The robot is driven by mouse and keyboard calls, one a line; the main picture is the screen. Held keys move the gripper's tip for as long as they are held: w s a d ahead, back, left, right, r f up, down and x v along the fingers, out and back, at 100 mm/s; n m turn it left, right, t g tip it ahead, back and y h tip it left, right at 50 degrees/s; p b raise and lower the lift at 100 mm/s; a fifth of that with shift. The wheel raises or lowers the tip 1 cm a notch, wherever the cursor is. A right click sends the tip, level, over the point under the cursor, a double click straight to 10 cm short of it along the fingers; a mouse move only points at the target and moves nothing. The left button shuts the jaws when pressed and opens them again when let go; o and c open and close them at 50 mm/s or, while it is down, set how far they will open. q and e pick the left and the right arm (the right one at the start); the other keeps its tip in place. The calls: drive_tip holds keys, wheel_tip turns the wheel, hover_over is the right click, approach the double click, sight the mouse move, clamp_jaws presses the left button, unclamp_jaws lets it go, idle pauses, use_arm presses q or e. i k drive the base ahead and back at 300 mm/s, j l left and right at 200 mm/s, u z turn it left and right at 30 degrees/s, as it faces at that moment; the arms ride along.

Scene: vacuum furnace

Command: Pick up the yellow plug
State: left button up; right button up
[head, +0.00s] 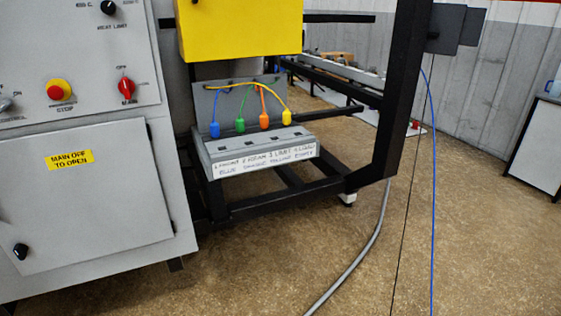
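The yellow plug (287,116) is in the head view, the rightmost of a row of coloured plugs. It hangs on a yellow cable in front of a grey back plate, just above the grey socket box (262,145). To its left are the orange plug (264,121), the green plug (240,125) and the blue plug (214,129). The box has dark openings on top and a white lettered label on its front, too small to read surely. Neither of my grippers is in view.
A grey control cabinet (95,200) with knobs stands at the left. A yellow box (240,28) overhangs the plugs. A black frame post (402,90) rises to their right. A grey hose (365,255) and thin cables cross the floor. The brown floor in front is mostly clear.

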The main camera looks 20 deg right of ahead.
sight(286, 114)
drive_tip(key=i+l+u, duration=0.15)
drive_tip(key=i+l, duration=0.3)
drive_tip(key=i+l+u, duration=0.1)
drive_tip(key=i+l, duration=0.3)
drive_tip(key=l, duration=0.3)
